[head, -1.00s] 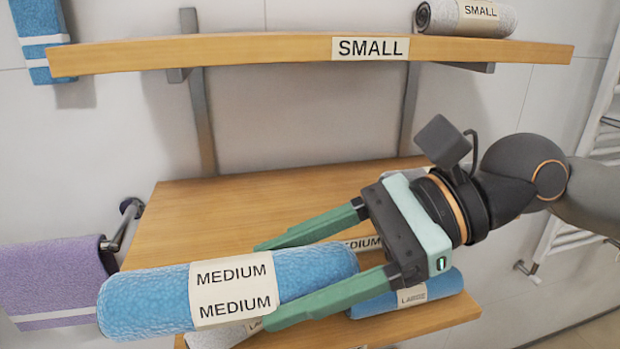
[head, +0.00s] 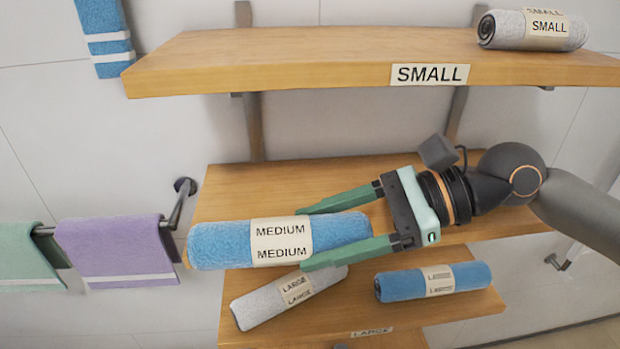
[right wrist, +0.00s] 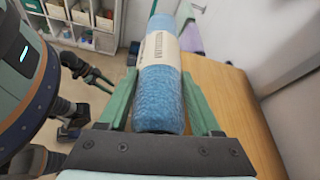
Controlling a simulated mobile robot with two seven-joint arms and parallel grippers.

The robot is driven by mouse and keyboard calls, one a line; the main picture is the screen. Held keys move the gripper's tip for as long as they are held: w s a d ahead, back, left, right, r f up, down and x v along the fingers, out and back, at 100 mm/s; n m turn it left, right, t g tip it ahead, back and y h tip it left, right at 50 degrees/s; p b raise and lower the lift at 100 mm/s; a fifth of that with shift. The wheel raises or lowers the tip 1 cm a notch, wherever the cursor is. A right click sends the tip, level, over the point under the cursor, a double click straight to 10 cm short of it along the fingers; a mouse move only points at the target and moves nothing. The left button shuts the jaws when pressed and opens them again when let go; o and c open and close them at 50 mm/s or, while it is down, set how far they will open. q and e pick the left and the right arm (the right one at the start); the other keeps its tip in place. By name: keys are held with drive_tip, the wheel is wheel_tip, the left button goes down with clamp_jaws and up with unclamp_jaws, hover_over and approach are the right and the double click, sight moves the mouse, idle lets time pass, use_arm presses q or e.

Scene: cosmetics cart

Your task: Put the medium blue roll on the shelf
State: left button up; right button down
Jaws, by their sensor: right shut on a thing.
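The medium blue roll (head: 345,228), with a white MEDIUM label, is held lengthwise between the fingers of my right gripper (head: 302,238). My right gripper is shut on its right part. The roll lies level over the front left part of the middle wooden shelf (head: 270,182), and its left end reaches the shelf's left edge. I cannot tell whether it touches the shelf. In the right wrist view the roll (right wrist: 160,95) runs away from me along the shelf's edge. My left gripper (right wrist: 98,80) shows small there; its jaws are unclear.
The top shelf (head: 300,65), marked SMALL, carries a grey roll (head: 505,30). The lower shelf (head: 365,315), marked LARGE, carries a grey roll (head: 255,310) and a blue roll (head: 400,285). A purple towel (head: 115,245) hangs at left. The middle shelf's back is bare.

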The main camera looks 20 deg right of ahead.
drive_tip(key=w+d, duration=0.1)
drive_tip(key=w, duration=0.3)
drive_tip(key=w+d+p, duration=0.1)
drive_tip(key=w, duration=0.2)
drive_tip(key=w+d+p, duration=0.1)
drive_tip(key=w, duration=0.3)
drive_tip(key=shift+w+d, duration=0.1)
drive_tip(key=shift+w, duration=0.25)
wheel_tip(320, 180, down, 4)
drive_tip(key=shift+r+b, duration=0.25)
drive_tip(key=shift+b, duration=0.1)
use_arm(q)
drive_tip(key=shift+s+a+r, duration=0.3)
drive_tip(key=shift+a+r, duration=0.15)
drive_tip(key=shift+r, duration=0.1)
drive_tip(key=shift+r, duration=0.1)
use_arm(e)
drive_tip(key=shift+f, duration=0.2)
drive_tip(key=shift+c, duration=0.4)
unclamp_jaws()
drive_tip(key=shift+r, duration=0.1)
